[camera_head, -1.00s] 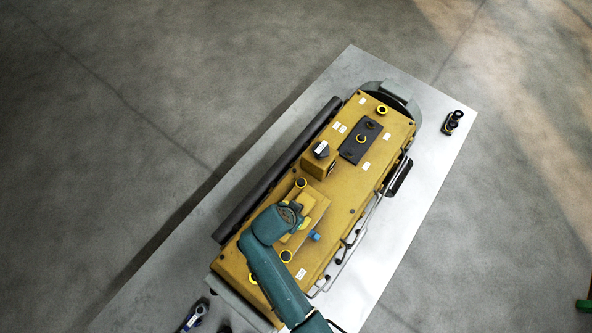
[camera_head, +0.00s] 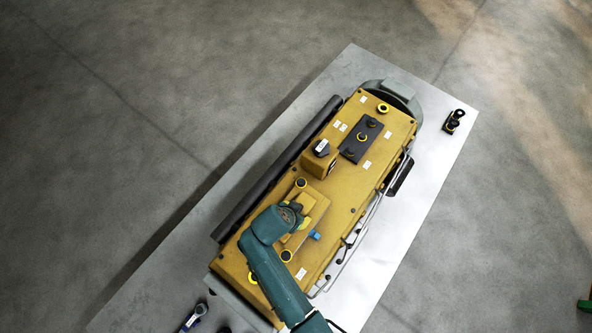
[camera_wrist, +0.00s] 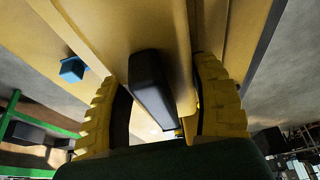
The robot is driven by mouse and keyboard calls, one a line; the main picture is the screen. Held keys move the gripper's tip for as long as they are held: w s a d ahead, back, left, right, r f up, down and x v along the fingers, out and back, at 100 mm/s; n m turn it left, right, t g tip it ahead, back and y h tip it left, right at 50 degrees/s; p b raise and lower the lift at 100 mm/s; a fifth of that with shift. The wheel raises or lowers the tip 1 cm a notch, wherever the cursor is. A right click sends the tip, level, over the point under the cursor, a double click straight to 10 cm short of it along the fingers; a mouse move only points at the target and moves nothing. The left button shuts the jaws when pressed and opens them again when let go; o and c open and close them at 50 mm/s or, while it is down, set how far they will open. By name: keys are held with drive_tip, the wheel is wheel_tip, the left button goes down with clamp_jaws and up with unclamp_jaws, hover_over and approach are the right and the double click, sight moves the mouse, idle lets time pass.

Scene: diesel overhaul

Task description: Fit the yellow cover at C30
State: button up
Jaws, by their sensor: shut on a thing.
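The yellow cover (camera_head: 313,210) lies at the near part of the yellow engine block (camera_head: 345,185), partly hidden under my arm. My gripper (camera_head: 299,217) is over it. In the wrist view, my gripper (camera_wrist: 165,105) has its yellow ridged fingers on either side of a dark block-like grip (camera_wrist: 150,88) and a yellow part, shut on the cover. Whether the cover sits flush on the engine cannot be told. The C30 mark cannot be read; several small white labels are on the engine top.
A blue fitting (camera_head: 315,235) is beside the cover; it also shows in the wrist view (camera_wrist: 72,70). A yellow box with a dark cap (camera_head: 319,160) and a dark plate (camera_head: 360,140) stand farther up. Small black parts (camera_head: 453,121) lie on the grey table (camera_head: 440,165).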

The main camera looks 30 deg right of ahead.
drive_tip(key=o, duration=1.3)
drive_tip(key=shift+f, duration=0.1)
drive_tip(key=v, duration=1.2)
drive_tip(key=shift+d, duration=0.1)
